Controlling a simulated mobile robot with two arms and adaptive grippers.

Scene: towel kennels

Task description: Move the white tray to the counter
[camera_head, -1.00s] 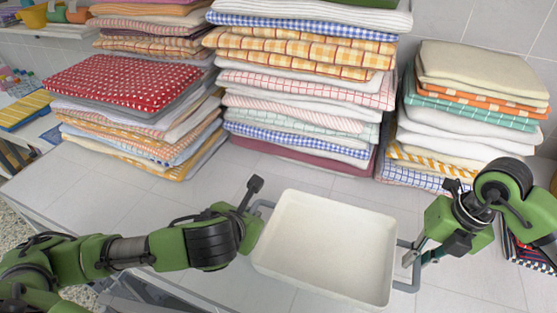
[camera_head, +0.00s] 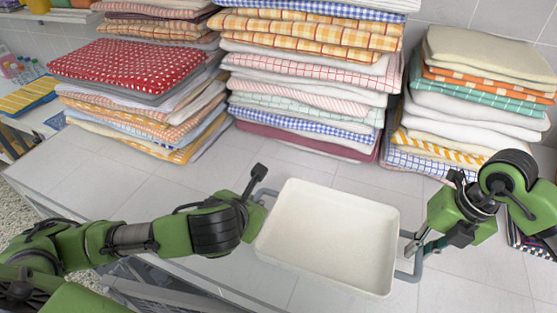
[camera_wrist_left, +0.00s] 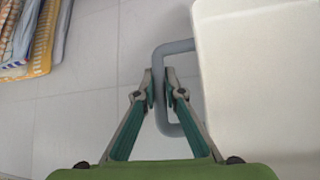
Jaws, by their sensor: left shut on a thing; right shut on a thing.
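The white tray (camera_head: 330,232) is empty and has a grey handle at each end. It is over the tiled counter (camera_head: 110,190) in the head view; I cannot tell whether it touches the surface. My left gripper (camera_head: 258,190) is at the tray's left handle. The left wrist view shows its two fingers (camera_wrist_left: 160,92) shut on the grey handle (camera_wrist_left: 160,70), with the tray (camera_wrist_left: 262,90) to the right. My right gripper (camera_head: 414,245) is shut on the tray's right handle (camera_head: 408,277). Its fingertips are partly hidden.
Tall stacks of folded towels stand behind the tray: a left stack (camera_head: 150,95), a middle stack (camera_head: 305,85) and a right stack (camera_head: 475,90). Bare tiles lie left of the tray and in front of the stacks.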

